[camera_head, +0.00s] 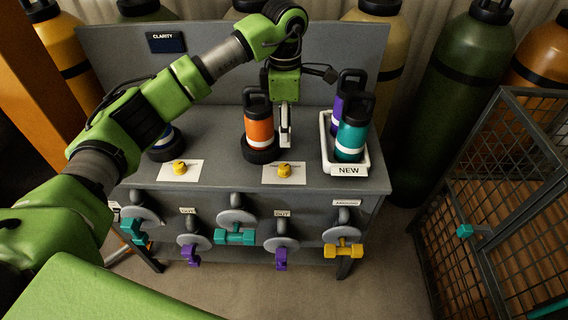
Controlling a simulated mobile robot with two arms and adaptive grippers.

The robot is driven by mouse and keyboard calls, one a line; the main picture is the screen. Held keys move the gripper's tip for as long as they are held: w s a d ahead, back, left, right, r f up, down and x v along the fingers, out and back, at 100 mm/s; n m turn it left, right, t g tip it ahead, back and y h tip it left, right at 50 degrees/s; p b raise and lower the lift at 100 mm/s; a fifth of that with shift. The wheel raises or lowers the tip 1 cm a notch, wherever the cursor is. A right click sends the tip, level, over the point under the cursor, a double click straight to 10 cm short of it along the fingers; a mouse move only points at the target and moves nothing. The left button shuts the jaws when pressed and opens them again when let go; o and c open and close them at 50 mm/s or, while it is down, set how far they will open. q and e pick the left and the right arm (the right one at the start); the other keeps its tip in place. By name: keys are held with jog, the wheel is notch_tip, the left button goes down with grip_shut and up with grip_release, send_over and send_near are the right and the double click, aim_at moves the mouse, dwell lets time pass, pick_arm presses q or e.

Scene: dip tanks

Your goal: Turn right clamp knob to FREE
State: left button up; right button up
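The right clamp knob (284,170) is a small yellow knob on a white label plate (297,178) at the front of the bench top. The print on the plate is too small to read. My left gripper (286,142) points down behind the knob, apart from it, close beside the right side of an orange canister (259,131). The canister stands upright in a dark round holder (260,155). The gripper's fingers are seen edge-on, so their opening is unclear. A second yellow knob (180,167) sits on another plate to the left. My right gripper is out of view.
A blue canister in a dark holder (166,151) is partly hidden behind my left arm. A white tray marked NEW (346,170) holds teal (352,137) and purple canisters at the right. Valves with coloured handles (235,237) line the bench front. A wire cage (480,190) stands right.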

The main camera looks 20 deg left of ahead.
aim_at(284, 166)
pick_arm(q)
jog(key=f+p, duration=0.1)
jog(key=f, duration=0.6)
jog(key=f+p, duration=0.1)
jog(key=f, duration=0.5)
jog(key=shift+a+f, duration=0.2)
jog(key=shift+f, duration=0.15)
jog(key=c, duration=1.1)
